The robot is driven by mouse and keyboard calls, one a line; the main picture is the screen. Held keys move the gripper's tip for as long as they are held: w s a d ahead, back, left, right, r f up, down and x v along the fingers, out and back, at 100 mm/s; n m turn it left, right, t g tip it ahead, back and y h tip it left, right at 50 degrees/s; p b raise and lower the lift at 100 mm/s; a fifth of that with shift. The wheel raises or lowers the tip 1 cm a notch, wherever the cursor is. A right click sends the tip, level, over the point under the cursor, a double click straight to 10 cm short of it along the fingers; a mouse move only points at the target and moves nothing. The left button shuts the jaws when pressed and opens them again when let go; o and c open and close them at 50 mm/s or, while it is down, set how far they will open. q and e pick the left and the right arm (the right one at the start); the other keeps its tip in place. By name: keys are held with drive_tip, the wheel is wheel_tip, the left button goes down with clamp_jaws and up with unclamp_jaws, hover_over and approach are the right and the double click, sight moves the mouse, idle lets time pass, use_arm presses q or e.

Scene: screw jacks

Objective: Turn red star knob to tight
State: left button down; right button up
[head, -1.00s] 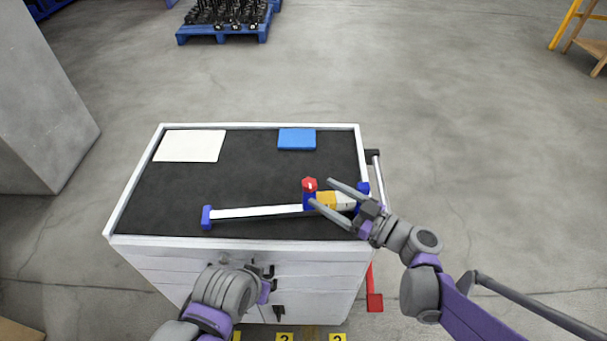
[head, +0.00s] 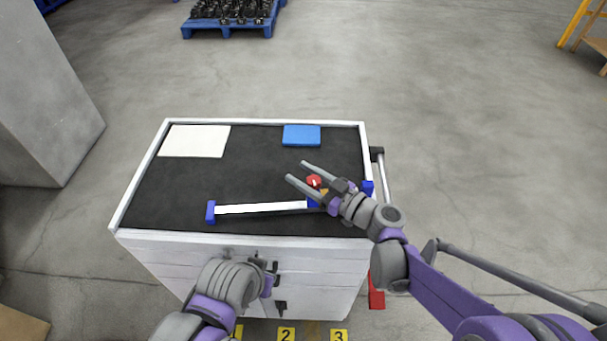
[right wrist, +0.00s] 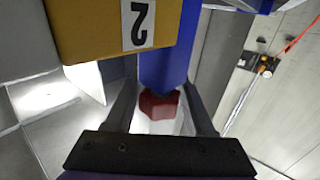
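The red star knob (head: 314,181) sits at the blue jaw (head: 313,203) of a clamp-like jack with a white bar (head: 262,208), lying on the cart's black top. My right gripper (head: 297,171) is open, its two fingers reaching over the knob from the right. In the right wrist view the knob (right wrist: 158,104) lies between the fingers, with a gap on each side, below the blue part (right wrist: 166,55). A yellow block (right wrist: 118,30) marked "2" is beside it. My left gripper (head: 268,275) is low at the cart's front; its fingers are unclear.
A white sheet (head: 194,141) and a blue block (head: 301,135) lie at the back of the cart top (head: 240,170). Another blue end (head: 211,212) stands at the bar's left. The cart's rail (head: 384,175) is on the right. The black top's middle is clear.

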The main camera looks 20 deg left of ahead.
clamp_jaws()
drive_tip(key=shift+m+t, duration=0.3)
drive_tip(key=shift+t, duration=0.1)
drive_tip(key=m+t+h, duration=0.2)
drive_tip(key=shift+w+d+t, duration=0.1)
drive_tip(key=shift+w+t, duration=0.1)
drive_tip(key=shift+t, duration=0.2)
drive_tip(key=shift+w+m+t+h, duration=0.1)
drive_tip(key=shift+m+t+h, duration=0.2)
drive_tip(key=shift+m+t, duration=0.15)
drive_tip(key=shift+w+d+r+m+t+h+p, duration=0.1)
drive_tip(key=shift+w+d+m+t+h+p, duration=0.1)
drive_tip(key=shift+m+t+h+p, duration=0.5)
drive_tip(key=shift+w+d+m+t+h+p, duration=0.2)
drive_tip(key=shift+m+t+h+p, duration=0.55)
drive_tip(key=shift+t+h+p, duration=0.5)
drive_tip(key=shift+y, duration=0.25)
